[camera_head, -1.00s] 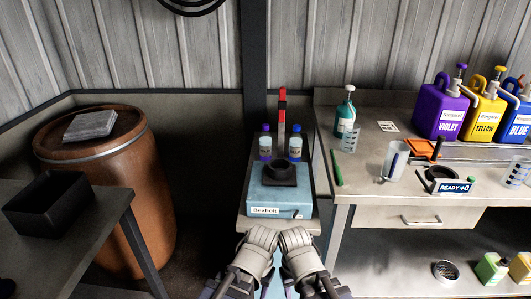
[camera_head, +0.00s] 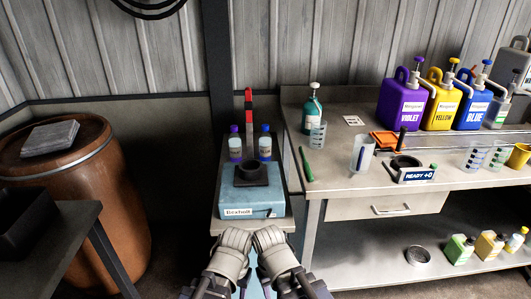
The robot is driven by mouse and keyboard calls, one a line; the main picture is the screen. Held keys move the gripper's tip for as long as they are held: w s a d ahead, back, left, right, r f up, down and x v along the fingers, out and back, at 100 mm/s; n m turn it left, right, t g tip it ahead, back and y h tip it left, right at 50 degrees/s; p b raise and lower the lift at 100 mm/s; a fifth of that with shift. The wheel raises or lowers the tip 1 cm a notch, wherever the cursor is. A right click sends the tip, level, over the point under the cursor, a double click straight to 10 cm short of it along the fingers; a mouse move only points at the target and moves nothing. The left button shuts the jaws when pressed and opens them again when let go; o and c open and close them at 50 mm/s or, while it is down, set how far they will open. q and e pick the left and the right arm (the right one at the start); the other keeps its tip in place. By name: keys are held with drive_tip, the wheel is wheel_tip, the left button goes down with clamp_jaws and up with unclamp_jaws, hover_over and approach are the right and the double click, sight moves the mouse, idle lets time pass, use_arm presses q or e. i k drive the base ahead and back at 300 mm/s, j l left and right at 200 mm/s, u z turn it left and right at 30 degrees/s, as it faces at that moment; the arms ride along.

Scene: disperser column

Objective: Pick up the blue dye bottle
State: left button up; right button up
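The blue dye jug (camera_head: 474,108), labelled BLUE with a pump top, stands on the right bench, beside the yellow jug (camera_head: 441,103) and the violet jug (camera_head: 403,105). A small bottle with a blue cap (camera_head: 265,146) stands at the back of the narrow centre stand, right of a purple-capped bottle (camera_head: 235,148). My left gripper (camera_head: 236,240) and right gripper (camera_head: 268,238) are side by side in front of that stand, apart from all these bottles. Their fingertips are too unclear to tell open from shut.
A light blue machine base (camera_head: 250,202) with a black cup holder (camera_head: 251,172) sits on the centre stand. A brown drum (camera_head: 75,205) stands at left.

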sight(264, 140)
drive_tip(key=l+z, duration=0.15)
drive_tip(key=z, duration=0.2)
drive_tip(key=i+l+z, duration=0.1)
drive_tip(key=z, duration=0.25)
drive_tip(key=i+l+z, duration=0.1)
drive_tip(key=z, duration=0.25)
drive_tip(key=i, duration=0.05)
